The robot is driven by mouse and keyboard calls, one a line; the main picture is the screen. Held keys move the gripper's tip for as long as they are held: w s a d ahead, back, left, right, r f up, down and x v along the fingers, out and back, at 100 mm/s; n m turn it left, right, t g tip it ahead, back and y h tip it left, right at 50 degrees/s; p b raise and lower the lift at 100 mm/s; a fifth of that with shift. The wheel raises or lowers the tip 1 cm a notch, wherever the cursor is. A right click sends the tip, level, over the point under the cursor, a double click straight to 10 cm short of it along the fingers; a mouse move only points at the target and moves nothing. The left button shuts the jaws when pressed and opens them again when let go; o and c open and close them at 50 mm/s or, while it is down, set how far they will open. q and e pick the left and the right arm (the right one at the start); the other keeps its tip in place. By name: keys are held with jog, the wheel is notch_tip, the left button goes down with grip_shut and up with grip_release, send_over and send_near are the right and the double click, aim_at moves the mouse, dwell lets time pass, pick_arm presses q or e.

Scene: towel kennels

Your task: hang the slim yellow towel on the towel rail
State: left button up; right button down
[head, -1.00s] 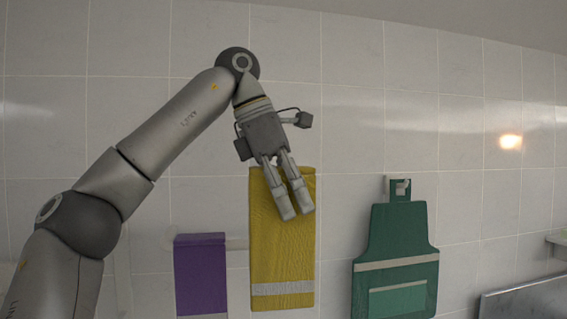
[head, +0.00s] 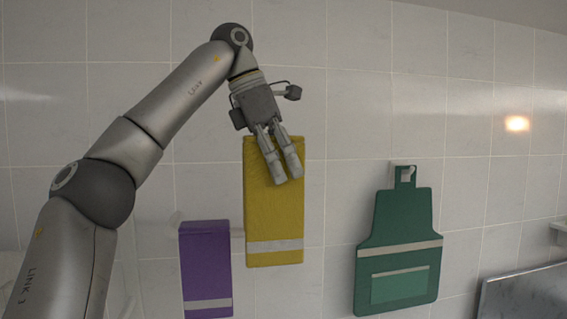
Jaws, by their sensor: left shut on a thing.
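The slim yellow towel (head: 273,215) hangs down from my left gripper (head: 281,166) in the head view, with a pale grey band near its lower edge. The left gripper points downward with its fingers over the upper part of the towel and is shut on it. The towel rail (head: 232,226) shows only as a short pale piece between the purple towel and the yellow towel; the yellow towel hides what lies behind it. My right gripper is not in view.
A purple towel (head: 205,265) hangs to the left of the yellow one, close beside it. A green apron (head: 400,250) hangs from a wall hook (head: 404,170) on the right. A metal surface (head: 525,295) is at the lower right. The tiled wall above is bare.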

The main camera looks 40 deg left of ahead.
pick_arm(q)
jog(key=shift+w+a+p, duration=2.05)
jog(key=shift+w+a, duration=0.95)
jog(key=shift+a, duration=0.65)
jog(key=f+b, duration=0.3)
jog(key=f, duration=0.1)
jog(key=f+b, duration=0.3)
jog(key=f, duration=0.1)
jog(key=shift+w+a+b, duration=0.1)
jog(key=shift+a+b, duration=0.1)
jog(key=shift+b, duration=0.15)
notch_tip(320, 180, down, 3)
jog(key=b, duration=0.2)
jog(key=shift+f+b, duration=0.15)
jog(key=shift+b, duration=0.15)
notch_tip(320, 180, down, 7)
jog(key=b, duration=0.4)
jog(key=shift+b, duration=0.4)
jog(key=o, duration=1.3)
jog(key=shift+c, duration=0.2)
